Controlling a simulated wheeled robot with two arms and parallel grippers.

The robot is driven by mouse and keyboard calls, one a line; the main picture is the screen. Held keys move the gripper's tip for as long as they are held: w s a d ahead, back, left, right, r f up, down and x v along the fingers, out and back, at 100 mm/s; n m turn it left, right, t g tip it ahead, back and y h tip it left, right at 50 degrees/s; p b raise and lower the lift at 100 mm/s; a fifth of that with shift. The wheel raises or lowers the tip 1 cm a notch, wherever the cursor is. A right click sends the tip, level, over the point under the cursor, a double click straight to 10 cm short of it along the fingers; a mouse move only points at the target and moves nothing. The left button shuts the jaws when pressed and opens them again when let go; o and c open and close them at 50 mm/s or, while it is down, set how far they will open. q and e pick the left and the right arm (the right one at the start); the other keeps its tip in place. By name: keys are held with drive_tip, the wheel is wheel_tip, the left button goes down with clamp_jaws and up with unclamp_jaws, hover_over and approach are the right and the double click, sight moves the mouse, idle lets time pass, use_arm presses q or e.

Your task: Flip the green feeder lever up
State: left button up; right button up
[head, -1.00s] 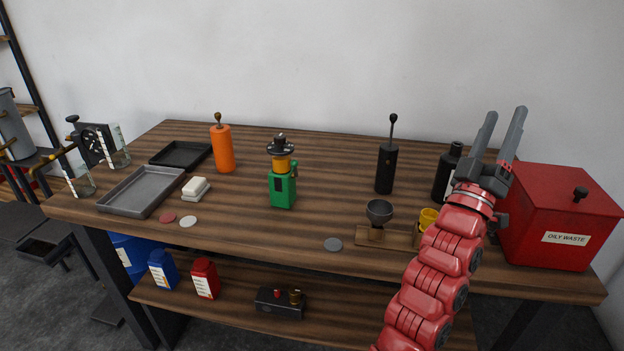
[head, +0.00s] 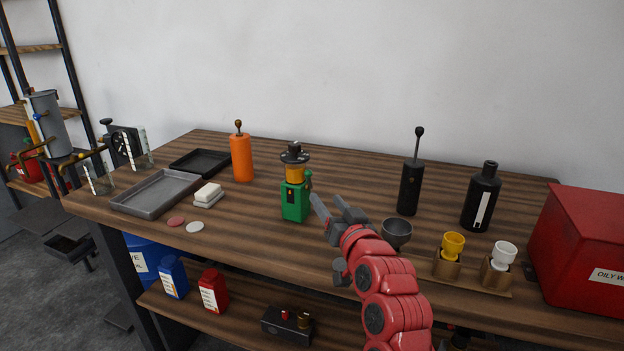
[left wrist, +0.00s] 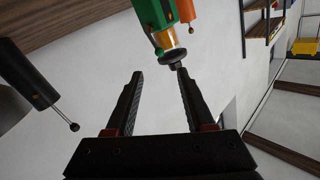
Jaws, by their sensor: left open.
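The green feeder (head: 295,203) stands upright on the wooden bench, with an amber section and a dark cap on top. My right gripper is not in view.
An orange cylinder (head: 241,159) stands behind left and a black cylinder (head: 411,187) to the right, both with knobbed rods up. A dark bowl (head: 397,232) is close to my left gripper. A black bottle (head: 482,198) and red bin (head: 588,250) stand right.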

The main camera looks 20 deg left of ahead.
sight(309, 176)
use_arm(q)
drive_tip(key=x, duration=1)
drive_tip(key=shift+w+a, duration=0.4)
drive_tip(key=shift+w, duration=0.2)
clamp_jaws()
